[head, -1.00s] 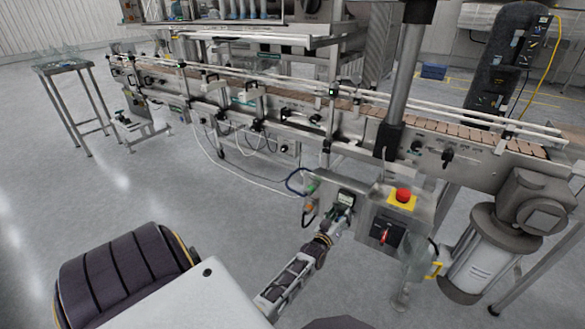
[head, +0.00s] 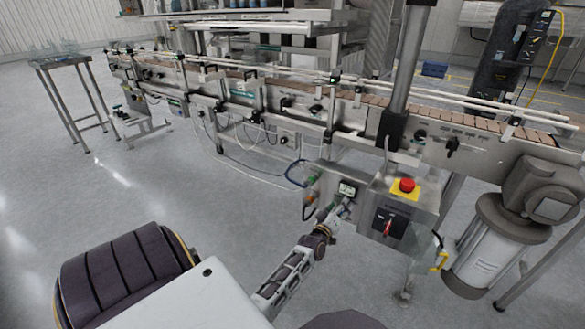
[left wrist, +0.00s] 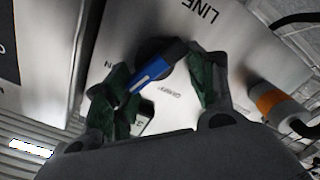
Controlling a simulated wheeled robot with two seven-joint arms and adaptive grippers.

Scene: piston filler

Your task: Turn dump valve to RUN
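The dump valve's blue handle (left wrist: 152,80) shows in the left wrist view, on a dark round hub (left wrist: 153,50) against a light metal panel (left wrist: 235,40). The handle lies diagonally, its free end pointing to the lower left. My left gripper (left wrist: 160,92) has its green-lined fingers spread on either side of the handle. The left finger is close to the free end; I cannot tell whether it touches. In the head view my left gripper (head: 338,208) is at the small box with a display, and hides the handle. My right gripper is not in view.
A control box with a red emergency button (head: 406,186) and a red rotary switch (head: 388,228) stands just right of my left gripper. An orange-collared fitting (left wrist: 270,100) is right of the fingers. The conveyor (head: 285,95) runs behind. Open floor (head: 190,190) lies left.

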